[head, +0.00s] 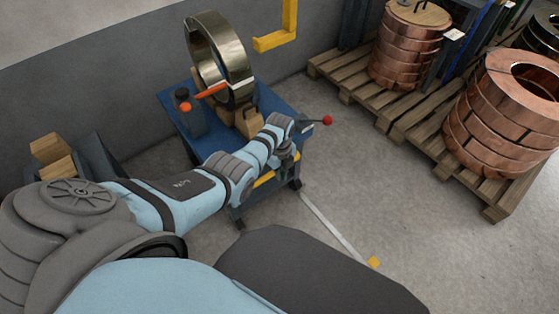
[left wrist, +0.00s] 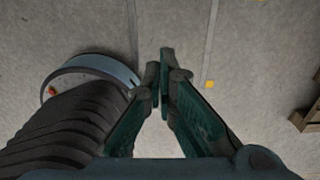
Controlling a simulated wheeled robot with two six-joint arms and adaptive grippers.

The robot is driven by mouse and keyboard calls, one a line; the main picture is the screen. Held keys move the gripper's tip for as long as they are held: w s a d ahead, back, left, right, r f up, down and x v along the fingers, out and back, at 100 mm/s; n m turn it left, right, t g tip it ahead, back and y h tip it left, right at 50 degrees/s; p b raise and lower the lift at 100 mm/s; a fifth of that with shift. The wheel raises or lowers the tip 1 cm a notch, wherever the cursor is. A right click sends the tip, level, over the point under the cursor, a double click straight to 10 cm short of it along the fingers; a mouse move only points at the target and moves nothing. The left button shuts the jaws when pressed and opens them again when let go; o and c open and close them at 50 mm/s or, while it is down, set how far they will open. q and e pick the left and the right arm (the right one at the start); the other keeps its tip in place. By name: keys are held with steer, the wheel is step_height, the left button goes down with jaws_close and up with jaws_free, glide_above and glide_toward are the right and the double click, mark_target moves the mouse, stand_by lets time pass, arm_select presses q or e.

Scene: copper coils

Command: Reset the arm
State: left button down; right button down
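My left arm reaches out from the left in the head view, and its gripper (head: 287,160) hangs at the front edge of the blue cart (head: 215,148). In the left wrist view the two dark green fingers of the left gripper (left wrist: 160,82) come together at their tips, with nothing seen between them. Bare grey floor lies below the fingers there. My right gripper is in neither view.
Copper coils (head: 505,115) sit on wooden pallets (head: 420,130) at the right. A yellow floor mark (head: 374,262) also shows in the left wrist view (left wrist: 210,84). Floor at lower right is clear.

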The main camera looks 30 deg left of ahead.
arm_select(q)
steer(key=shift+f, duration=0.1)
steer(key=w+a+f+n+t, duration=0.1)
steer(key=w+n+t, duration=0.4)
steer(key=n, duration=0.7)
steer(key=s+f+n+y+p, duration=0.1)
steer(key=s+f+n+p, duration=0.1)
steer(key=s+f+n, duration=0.75)
steer(key=s+f+g, duration=0.1)
steer(key=s+f, duration=0.1)
steer(key=s, duration=1)
steer(key=s+f+g+p, duration=0.1)
steer(key=s+f, duration=0.2)
steer(key=s, duration=0.9)
steer(key=s+f+g, duration=0.1)
steer(key=s+f, duration=0.2)
steer(key=s, duration=1)
steer(key=shift+d+f+g, duration=0.15)
steer(key=shift+d+g, duration=0.2)
steer(key=shift+g, duration=0.05)
steer(key=shift+n, duration=0.35)
